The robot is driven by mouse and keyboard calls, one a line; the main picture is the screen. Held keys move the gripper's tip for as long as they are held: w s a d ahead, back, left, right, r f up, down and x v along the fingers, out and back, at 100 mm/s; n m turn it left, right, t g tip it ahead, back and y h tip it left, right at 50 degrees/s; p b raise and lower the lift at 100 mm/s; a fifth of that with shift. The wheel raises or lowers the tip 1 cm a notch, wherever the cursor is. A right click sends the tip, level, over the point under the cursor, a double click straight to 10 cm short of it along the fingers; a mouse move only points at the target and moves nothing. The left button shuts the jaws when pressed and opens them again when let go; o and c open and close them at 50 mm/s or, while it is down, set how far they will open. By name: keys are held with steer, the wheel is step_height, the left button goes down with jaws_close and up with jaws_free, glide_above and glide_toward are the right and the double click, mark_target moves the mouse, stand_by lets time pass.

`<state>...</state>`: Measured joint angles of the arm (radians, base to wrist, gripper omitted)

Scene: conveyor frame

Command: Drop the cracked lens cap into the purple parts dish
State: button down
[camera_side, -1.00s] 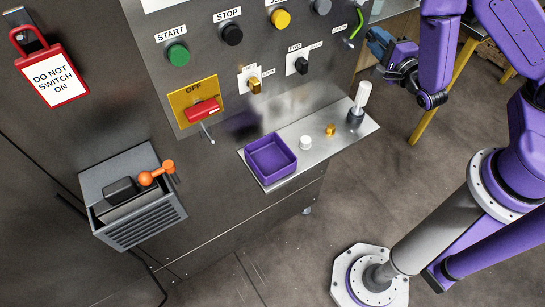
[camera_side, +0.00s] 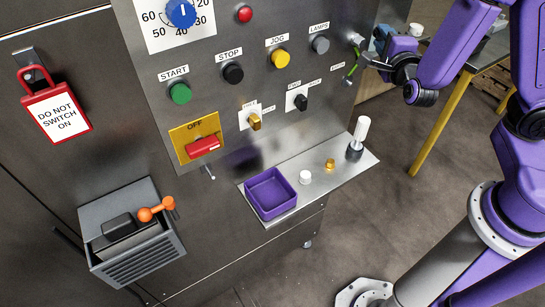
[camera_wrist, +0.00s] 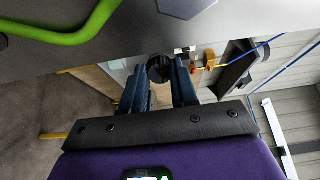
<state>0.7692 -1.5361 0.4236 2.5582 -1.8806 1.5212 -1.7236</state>
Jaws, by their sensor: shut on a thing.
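The purple parts dish (camera_side: 270,207) is a square open tray on the steel shelf below the control panel, and it looks empty. My gripper (camera_wrist: 160,75) has its two blue fingers closed on a dark round cap (camera_wrist: 159,64) in the wrist view. I cannot make out a crack in it. In the side view my gripper (camera_side: 379,42) is high at the panel's right edge, well above and right of the dish. The cap cannot be made out there.
The shelf (camera_side: 287,202) also bears a white cap (camera_side: 305,177), a brass piece (camera_side: 330,165) and a white-handled tool (camera_side: 360,135). A green handle (camera_side: 352,65) juts from the panel's right edge near my gripper. Open floor lies right of the shelf.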

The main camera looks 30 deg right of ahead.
steer(key=s+a+r+m+g+h, duration=0.2)
steer(key=s+a+m+h, duration=0.15)
steer(key=s+a, duration=0.3)
steer(key=s+a+f+n+t+y, duration=0.1)
steer(key=a+f+n+y, duration=0.1)
steer(key=a, duration=0.4)
steer(key=s+a+f+n+t+y, duration=0.1)
steer(key=a+f+n+y, duration=0.1)
steer(key=a, duration=0.5)
steer(key=shift+s+a+f+n+t+y, duration=0.15)
steer(key=shift+a+f+n+t+y, duration=0.2)
steer(key=shift+a+f+n+y, duration=1.4)
steer(key=shift+s+a+f+m+t+y, duration=0.15)
steer(key=shift+a+f+t+y, duration=0.5)
steer(key=shift+a+f, duration=2.45)
steer(key=shift+s+a+f+n+t+y, duration=0.15)
steer(key=shift+a+f+n+y, duration=0.8)
steer(key=shift+a+f+y, duration=1.35)
steer(key=shift+d+f+h, duration=0.35)
steer(key=shift+f+h, duration=0.15)
steer(key=shift+h, duration=0.25)
steer(key=c, duration=0.8)
jaws_free()
steer(key=shift+s, duration=0.1)
